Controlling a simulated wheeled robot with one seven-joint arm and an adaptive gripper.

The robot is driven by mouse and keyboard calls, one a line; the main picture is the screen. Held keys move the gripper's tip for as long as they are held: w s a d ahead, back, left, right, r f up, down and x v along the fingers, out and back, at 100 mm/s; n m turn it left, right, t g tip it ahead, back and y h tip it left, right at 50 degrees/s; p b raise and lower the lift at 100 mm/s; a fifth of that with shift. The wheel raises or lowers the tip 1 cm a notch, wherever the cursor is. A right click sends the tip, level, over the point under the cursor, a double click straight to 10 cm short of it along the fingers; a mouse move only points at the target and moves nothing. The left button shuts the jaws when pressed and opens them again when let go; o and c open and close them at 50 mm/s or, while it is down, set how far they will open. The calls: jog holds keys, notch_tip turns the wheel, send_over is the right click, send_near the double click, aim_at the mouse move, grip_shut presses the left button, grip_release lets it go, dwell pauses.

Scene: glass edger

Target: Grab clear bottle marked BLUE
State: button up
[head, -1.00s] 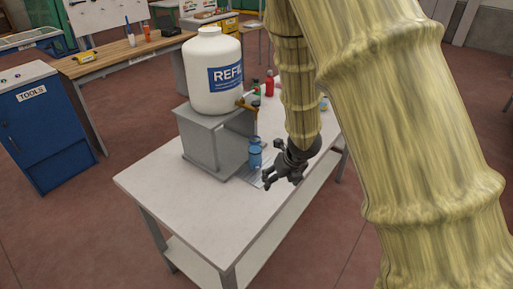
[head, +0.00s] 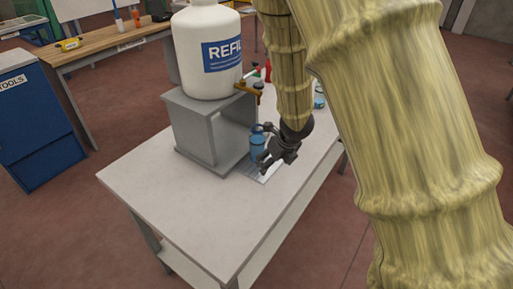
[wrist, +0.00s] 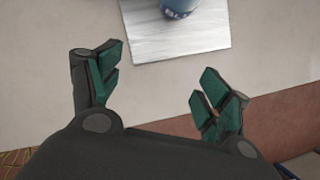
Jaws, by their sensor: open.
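A small blue-tinted bottle (head: 257,146) stands upright on a pale metal plate (head: 262,173) on the table, below the tap of the big refill jug. No marking on it is readable. In the wrist view only its lower part (wrist: 179,6) shows at the top edge, standing on the plate (wrist: 178,42). My gripper (head: 266,163) is just right of and in front of the bottle in the head view. In the wrist view my gripper (wrist: 158,90) has its green-padded fingers spread, with nothing between them. The bottle lies beyond the fingertips, apart from them.
A white REFILL jug (head: 207,52) with an amber tap (head: 247,87) stands on a grey stand (head: 205,130) beside the bottle. A red bottle (head: 268,72) and another bottle (head: 319,98) stand farther back. The table's near part (head: 190,205) is clear.

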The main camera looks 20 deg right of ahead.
aim_at(259, 140)
jog(key=w+p, duration=0.1)
jog(key=w, duration=0.1)
jog(key=w+p, duration=0.1)
jog(key=w, duration=0.1)
jog(key=w+p, duration=0.2)
jog(key=shift+w+a+r, duration=0.1)
jog(key=shift+w+a, duration=0.1)
jog(key=shift+a, duration=0.2)
jog(key=shift+w+a, duration=0.15)
jog(key=shift+w, duration=0.3)
jog(key=w+p, duration=0.3)
jog(key=w, duration=0.1)
jog(key=shift+a+p, duration=0.35)
jog(key=shift+a, duration=0.05)
jog(key=shift+x, duration=0.85)
jog(key=shift+w+r, duration=0.1)
jog(key=c, duration=1.3)
jog(key=shift+c, duration=0.5)
jog(key=shift+r, duration=0.15)
